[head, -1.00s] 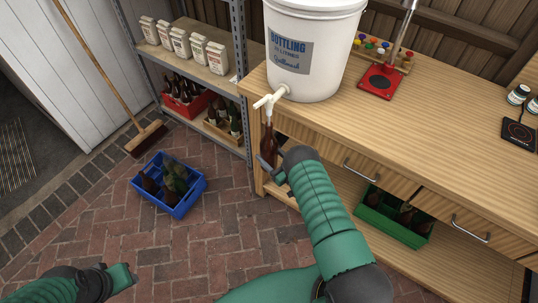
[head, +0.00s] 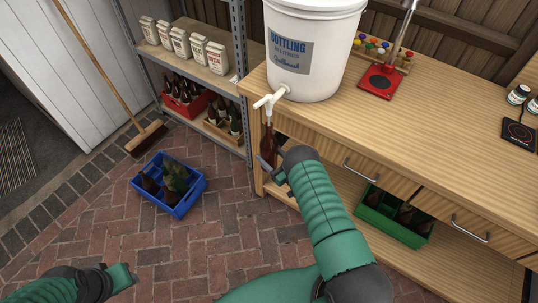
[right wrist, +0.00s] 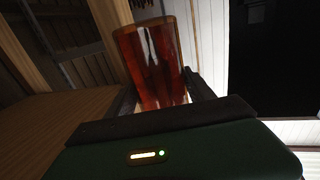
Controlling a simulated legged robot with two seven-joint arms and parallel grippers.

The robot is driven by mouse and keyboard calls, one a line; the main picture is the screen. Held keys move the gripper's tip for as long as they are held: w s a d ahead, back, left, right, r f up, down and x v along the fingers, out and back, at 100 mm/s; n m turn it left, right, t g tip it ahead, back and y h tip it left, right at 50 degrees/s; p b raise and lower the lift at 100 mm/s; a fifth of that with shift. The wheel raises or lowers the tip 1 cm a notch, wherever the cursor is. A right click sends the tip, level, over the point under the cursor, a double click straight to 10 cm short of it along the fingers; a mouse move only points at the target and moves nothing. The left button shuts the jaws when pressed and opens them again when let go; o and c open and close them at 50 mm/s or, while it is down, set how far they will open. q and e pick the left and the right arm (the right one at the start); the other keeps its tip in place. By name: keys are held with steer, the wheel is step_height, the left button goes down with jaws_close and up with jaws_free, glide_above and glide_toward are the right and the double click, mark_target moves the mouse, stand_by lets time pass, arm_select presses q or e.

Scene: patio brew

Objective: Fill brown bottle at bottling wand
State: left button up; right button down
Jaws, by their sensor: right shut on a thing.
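A brown bottle (head: 269,148) stands upright under the tap and bottling wand (head: 268,110) of the white bottling bucket (head: 312,50). My right gripper (head: 268,168) is shut on the bottle, at the left end of the workbench. In the right wrist view the amber bottle (right wrist: 152,62) sits between the right fingers (right wrist: 160,98). The wand appears to run down into the bottle's neck. I cannot tell the liquid level in the bottle. My left gripper (head: 122,276) is low at the left, over the brick floor and away from the bottle; its fingers are too small to read.
A blue crate (head: 182,208) with bottles stands on the floor. A red crate (head: 186,112) and a wooden crate (head: 212,138) are on the metal shelf. A green crate (head: 408,238) sits under the workbench (head: 440,100). A red bottle capper (head: 382,82) stands on the bench.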

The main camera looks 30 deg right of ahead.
steer(key=shift+w, duration=0.1)
steer(key=shift+f+b, duration=0.5)
stand_by(0.7)
step_height(320, 180, down, 27)
steer(key=b, duration=2.3)
steer(key=shift+r, duration=0.2)
stand_by(0.7)
steer(key=s+a+p, duration=0.3)
steer(key=a, duration=0.4)
steer(key=s+a+p, duration=0.3)
steer(key=a, duration=0.4)
steer(key=shift+s+a, duration=0.15)
steer(key=shift+a, duration=0.25)
stand_by(0.8)
